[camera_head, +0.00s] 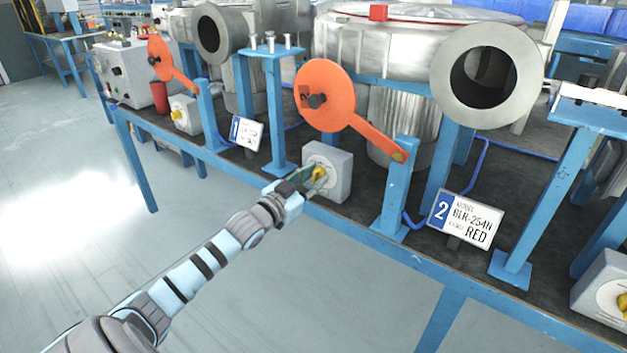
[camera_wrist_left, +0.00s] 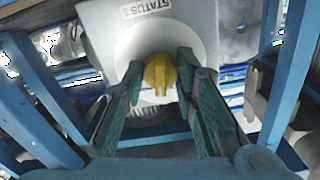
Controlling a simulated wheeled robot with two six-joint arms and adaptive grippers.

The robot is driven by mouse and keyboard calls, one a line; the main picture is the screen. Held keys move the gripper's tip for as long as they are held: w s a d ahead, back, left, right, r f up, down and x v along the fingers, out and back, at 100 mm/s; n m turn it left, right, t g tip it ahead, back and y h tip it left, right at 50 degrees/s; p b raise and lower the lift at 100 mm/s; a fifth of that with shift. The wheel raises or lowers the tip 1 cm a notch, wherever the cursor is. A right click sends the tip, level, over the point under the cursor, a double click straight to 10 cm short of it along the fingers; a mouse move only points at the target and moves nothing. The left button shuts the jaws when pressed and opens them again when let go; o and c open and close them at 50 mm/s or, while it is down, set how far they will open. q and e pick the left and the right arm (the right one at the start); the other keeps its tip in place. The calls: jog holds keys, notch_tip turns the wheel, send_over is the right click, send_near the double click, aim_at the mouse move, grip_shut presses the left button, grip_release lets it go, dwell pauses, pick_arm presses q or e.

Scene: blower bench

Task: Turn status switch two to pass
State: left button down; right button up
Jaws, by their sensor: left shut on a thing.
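Status switch two is a grey box (camera_head: 336,160) on the bench front, below the orange disc marked 2. Its label "STATUS 2" (camera_wrist_left: 146,9) shows in the left wrist view. The box carries a round pale plate with a yellow knob (camera_head: 319,173); the knob also shows in the left wrist view (camera_wrist_left: 160,75). My left gripper (camera_head: 308,178) is at the knob, its green-padded fingers (camera_wrist_left: 160,92) on either side of it, shut on it. The knob's grip ridge points roughly up and down in the wrist view. Pass markings are not readable. My right gripper is not in view.
An orange disc with arm (camera_head: 328,97) hangs above the switch box. A blue post (camera_head: 396,185) and number 2 sign (camera_head: 464,219) stand to the right. Another switch box (camera_head: 185,114) sits to the left. Open floor (camera_head: 70,190) lies before the bench.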

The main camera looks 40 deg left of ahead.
pick_arm(q)
jog(key=m+b, duration=0.1)
jog(key=m, duration=0.5)
jog(key=shift+a, duration=0.1)
jog(key=shift+m, duration=0.4)
jog(key=c, duration=1.3)
grip_release()
notch_tip(320, 180, up, 10)
